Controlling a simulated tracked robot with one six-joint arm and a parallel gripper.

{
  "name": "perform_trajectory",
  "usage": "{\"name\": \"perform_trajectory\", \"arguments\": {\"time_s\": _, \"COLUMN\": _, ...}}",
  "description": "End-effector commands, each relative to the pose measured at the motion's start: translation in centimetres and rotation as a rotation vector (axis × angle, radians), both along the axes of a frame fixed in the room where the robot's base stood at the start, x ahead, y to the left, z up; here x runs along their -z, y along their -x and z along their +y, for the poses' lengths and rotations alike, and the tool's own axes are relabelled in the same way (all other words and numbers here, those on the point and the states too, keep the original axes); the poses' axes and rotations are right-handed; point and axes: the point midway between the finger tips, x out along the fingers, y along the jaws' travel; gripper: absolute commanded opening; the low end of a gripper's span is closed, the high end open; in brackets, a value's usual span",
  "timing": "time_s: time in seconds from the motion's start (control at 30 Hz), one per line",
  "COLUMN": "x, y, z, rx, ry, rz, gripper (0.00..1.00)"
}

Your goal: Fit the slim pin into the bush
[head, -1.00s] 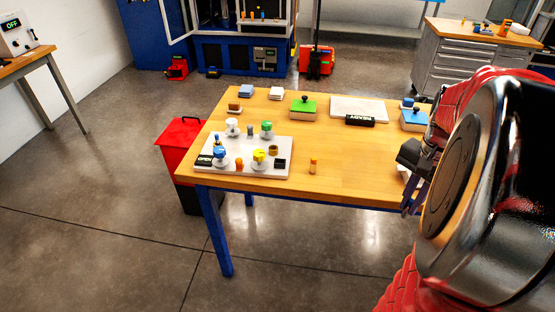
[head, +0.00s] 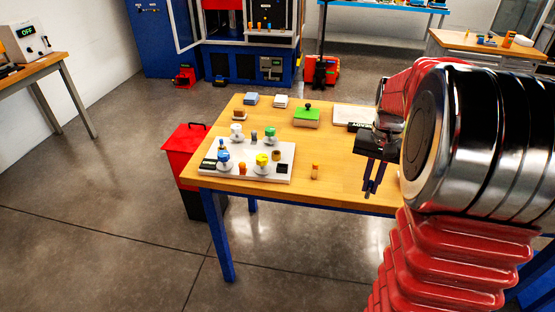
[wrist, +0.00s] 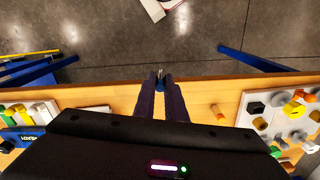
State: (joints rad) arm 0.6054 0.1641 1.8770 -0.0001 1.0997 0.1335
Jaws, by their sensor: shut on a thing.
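My gripper (head: 370,191) points down beside the table's front right part in the head view. In the wrist view its fingers (wrist: 160,84) are closed together on a small metallic piece, seemingly the slim pin (wrist: 160,72). Only its end shows at the fingertips; the fingers hide the rest. A brass-coloured bush (head: 276,155) stands on the white board (head: 228,176), to the left of my gripper and well apart from it.
Several coloured knobs and small parts stand on the board around the bush. An orange pin (head: 315,171) stands on bare wood between the board and my gripper. A green block (head: 306,118) lies behind. A red bin (head: 186,141) stands left of the table.

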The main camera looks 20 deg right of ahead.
Motion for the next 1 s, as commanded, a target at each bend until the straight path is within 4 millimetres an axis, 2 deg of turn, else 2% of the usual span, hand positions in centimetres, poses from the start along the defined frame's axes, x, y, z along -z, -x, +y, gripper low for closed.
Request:
{"name": "perform_trajectory", "arguments": {"time_s": 0.03, "x": 0.5, "y": -1.6, "z": 1.2, "rx": -0.053, "ry": -0.001, "rz": 0.002, "gripper": 0.00}}
{"name": "perform_trajectory", "arguments": {"time_s": 0.2, "x": 1.9, "y": -6.0, "z": 5.0, "rx": -0.205, "ry": -0.002, "rz": 0.002, "gripper": 0.00}}
{"name": "perform_trajectory", "arguments": {"time_s": 0.37, "x": 3.4, "y": -9.4, "z": 9.3, "rx": -0.339, "ry": -0.002, "rz": 0.002, "gripper": 0.00}}
{"name": "perform_trajectory", "arguments": {"time_s": 0.5, "x": 4.8, "y": -11.8, "z": 13.6, "rx": -0.447, "ry": -0.002, "rz": 0.002, "gripper": 0.00}}
{"name": "perform_trajectory", "arguments": {"time_s": 0.8, "x": 7.9, "y": -14.8, "z": 23.3, "rx": -0.657, "ry": -0.001, "rz": 0.002, "gripper": 0.00}}
{"name": "perform_trajectory", "arguments": {"time_s": 0.9, "x": 8.7, "y": -15.1, "z": 25.7, "rx": -0.703, "ry": -0.001, "rz": 0.002, "gripper": 0.00}}
{"name": "perform_trajectory", "arguments": {"time_s": 1.0, "x": 9.1, "y": -15.2, "z": 27.1, "rx": -0.730, "ry": -0.001, "rz": 0.002, "gripper": 0.00}}
